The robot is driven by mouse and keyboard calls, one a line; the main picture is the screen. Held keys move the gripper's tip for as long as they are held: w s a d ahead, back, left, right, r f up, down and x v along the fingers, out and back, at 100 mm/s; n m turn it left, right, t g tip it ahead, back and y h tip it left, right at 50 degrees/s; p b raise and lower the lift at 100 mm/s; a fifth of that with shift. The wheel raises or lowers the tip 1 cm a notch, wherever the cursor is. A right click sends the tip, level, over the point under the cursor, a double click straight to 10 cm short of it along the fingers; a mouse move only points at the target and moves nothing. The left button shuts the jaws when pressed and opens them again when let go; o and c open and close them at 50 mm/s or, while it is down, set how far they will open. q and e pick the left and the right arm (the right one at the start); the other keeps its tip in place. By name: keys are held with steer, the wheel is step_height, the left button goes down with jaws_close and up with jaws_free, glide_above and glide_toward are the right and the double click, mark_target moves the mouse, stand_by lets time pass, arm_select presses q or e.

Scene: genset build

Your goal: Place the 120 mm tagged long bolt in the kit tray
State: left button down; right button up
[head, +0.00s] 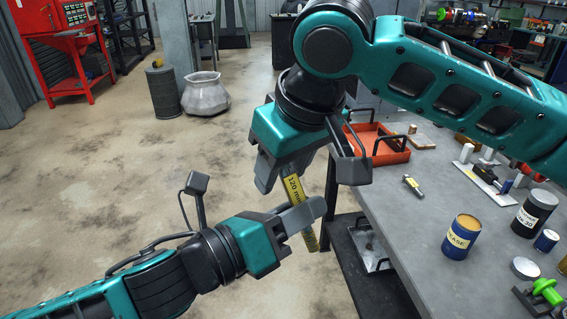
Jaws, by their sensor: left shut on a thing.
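The long bolt's yellow tag (293,187), with "120 m" readable, hangs steeply between my two grippers, over the floor left of the table. My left gripper (304,216), low in the head view, is shut across it; part of the yellow shows below the fingers. My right gripper (279,176) is just above, at the tag's upper end. Its fingers overlap in this view, so I cannot tell whether it holds the bolt. The bolt's upper end is hidden. An orange-red tray (378,159) with dark handles, seemingly the kit tray, stands at the table's far left, partly behind my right gripper.
The grey table (400,222) fills the right side. A blue grease can (461,238) and a dark can (534,214) stand nearer. A lower shelf (372,262) is under the table's left edge.

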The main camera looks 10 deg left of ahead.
jaws_close()
arm_select(q)
steer(key=c, duration=0.9)
jaws_free()
